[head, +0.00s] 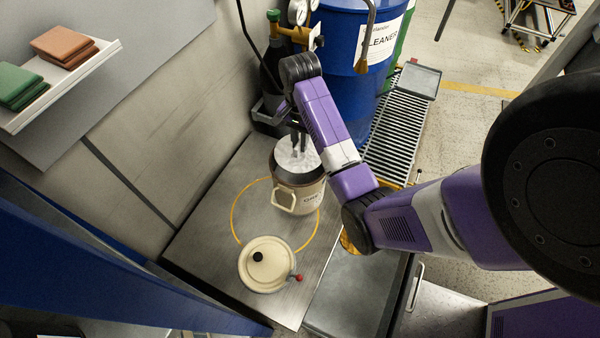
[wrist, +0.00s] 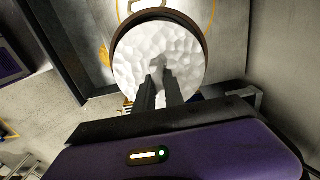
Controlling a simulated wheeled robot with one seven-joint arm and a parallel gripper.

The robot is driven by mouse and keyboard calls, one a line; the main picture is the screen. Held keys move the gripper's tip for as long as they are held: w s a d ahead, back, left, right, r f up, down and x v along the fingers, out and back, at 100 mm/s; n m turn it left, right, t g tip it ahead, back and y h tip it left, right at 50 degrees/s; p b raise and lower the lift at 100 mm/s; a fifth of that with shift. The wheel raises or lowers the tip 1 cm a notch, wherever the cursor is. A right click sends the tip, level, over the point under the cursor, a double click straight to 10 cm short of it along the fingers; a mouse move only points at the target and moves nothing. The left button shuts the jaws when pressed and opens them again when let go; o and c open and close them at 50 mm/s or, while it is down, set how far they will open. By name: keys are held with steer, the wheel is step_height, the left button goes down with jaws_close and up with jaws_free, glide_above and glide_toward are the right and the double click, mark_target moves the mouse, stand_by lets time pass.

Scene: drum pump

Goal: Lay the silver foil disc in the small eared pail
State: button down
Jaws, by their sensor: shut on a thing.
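The small eared pail (head: 300,197), cream with a dark upper band and a side ear, stands on the metal bench. The silver foil disc (head: 288,157) is at the pail's mouth, roughly level and inside the dark rim outline. It also shows in the wrist view as a white dimpled round (wrist: 138,50), with the pail's dark rim (wrist: 160,14) curving around its far side. My gripper (head: 298,148) points down over the pail and is shut on the disc near its middle. The fingers hide the grip point, and I cannot tell if the disc rests on anything.
A cream lid (head: 258,277) with a black knob lies on the bench (head: 215,205) in front of the pail. A blue drum (head: 343,60) and a grating (head: 397,125) stand behind. A wall shelf (head: 62,85) holds green and brown pads at left.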

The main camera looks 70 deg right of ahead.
step_height(320, 180, down, 12)
steer(key=shift+f+b, duration=0.25)
steer(key=shift+b, duration=0.4)
steer(key=c, duration=1.4)
jaws_free()
steer(key=shift+f, duration=0.1)
steer(key=shift+c, duration=0.2)
step_height(320, 180, up, 12)
steer(key=shift+r+p, duration=0.15)
steer(key=shift+p, duration=0.5)
